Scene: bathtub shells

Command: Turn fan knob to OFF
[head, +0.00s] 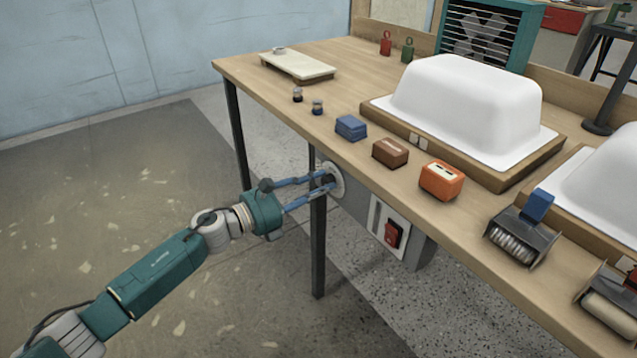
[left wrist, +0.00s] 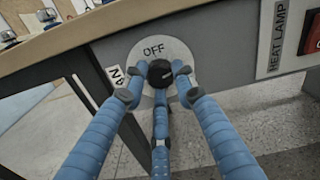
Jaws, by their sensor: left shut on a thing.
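The fan knob (left wrist: 160,72) is black and round, on a pale round dial plate (left wrist: 176,48) marked OFF at its top. The plate also shows in the head view (head: 338,172), on the grey box under the table's front edge. A label with only the letters "AN" readable sits left of the dial. My left gripper (head: 326,180) has blue fingers; in the left wrist view they (left wrist: 156,92) are closed around the knob and touch it. A small light mark shows on the knob's lower right; its exact setting is unclear. My right gripper is not in view.
Right of the dial, on the same grey box, is a red switch (head: 393,234), labelled HEAT LAMP in the wrist view. The wooden table (head: 240,66) carries white tub shells (head: 466,98), small blocks and rollers. A teal fan (head: 490,38) stands behind. A table leg (head: 318,245) is just below my fingers.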

